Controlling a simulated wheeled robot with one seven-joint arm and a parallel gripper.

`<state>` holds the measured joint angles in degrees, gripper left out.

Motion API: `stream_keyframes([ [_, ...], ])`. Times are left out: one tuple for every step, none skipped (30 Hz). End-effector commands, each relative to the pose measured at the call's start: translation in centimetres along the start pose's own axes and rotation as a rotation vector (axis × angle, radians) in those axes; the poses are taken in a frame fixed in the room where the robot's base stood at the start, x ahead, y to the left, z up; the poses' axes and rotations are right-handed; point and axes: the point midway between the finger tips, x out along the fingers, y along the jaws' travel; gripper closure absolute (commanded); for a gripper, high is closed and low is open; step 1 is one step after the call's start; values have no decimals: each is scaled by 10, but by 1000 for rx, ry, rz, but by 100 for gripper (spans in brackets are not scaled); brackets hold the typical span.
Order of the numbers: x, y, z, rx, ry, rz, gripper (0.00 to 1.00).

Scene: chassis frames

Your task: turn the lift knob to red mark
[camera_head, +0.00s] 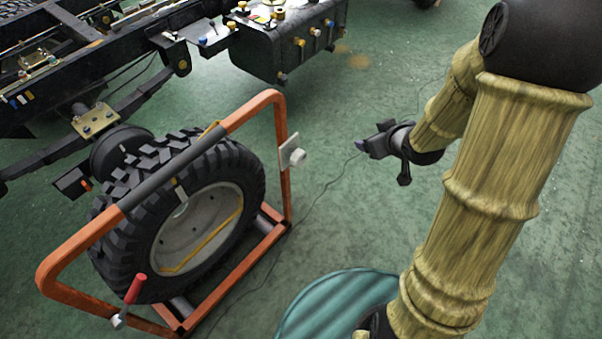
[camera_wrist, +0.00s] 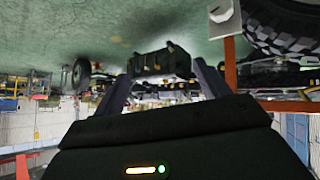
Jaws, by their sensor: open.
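A pale round knob (camera_head: 298,155) sits on a light plate on the right upright of the orange wheel-lift frame (camera_head: 283,185). In the wrist view, the knob (camera_wrist: 222,15) and its plate are at the top right edge. I take it to be the lift knob. I cannot make out a red mark on it. My gripper (camera_head: 364,145) is to the right of the knob, apart from it, above the green floor. In the wrist view, the two fingers of my gripper (camera_wrist: 164,84) stand wide apart with nothing between them.
A large black tyre (camera_head: 180,215) stands inside the orange frame. A red-handled crank (camera_head: 135,289) is at the frame's lower front. A black chassis with a tank (camera_head: 290,45) stands behind. Open green floor (camera_head: 345,85) lies between. The wrist view is upside down.

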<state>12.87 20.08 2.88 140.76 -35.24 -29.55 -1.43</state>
Motion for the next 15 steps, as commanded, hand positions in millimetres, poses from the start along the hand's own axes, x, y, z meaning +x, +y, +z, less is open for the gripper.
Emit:
stream_keyframes([
  [25,-5,18,-16,34,-17,25],
  [33,-8,21,-27,56,-29,25],
  [43,-10,26,-40,86,-44,25],
  [50,-12,29,-49,109,-56,25],
  [58,-15,33,-59,133,-69,25],
  [67,-19,37,-71,164,-87,25],
  [74,-21,41,-78,188,-100,25],
  [80,-24,44,-85,212,-112,25],
  [89,-28,50,-94,244,-132,25],
  [96,-31,54,-101,269,-146,25],
  [102,-34,58,-105,293,-160,25],
  [109,-38,63,-111,326,-180,25],
  [115,-41,67,-116,351,-196,25],
  [120,-44,71,-120,375,-212,25],
  [127,-48,77,-123,410,-232,25],
])
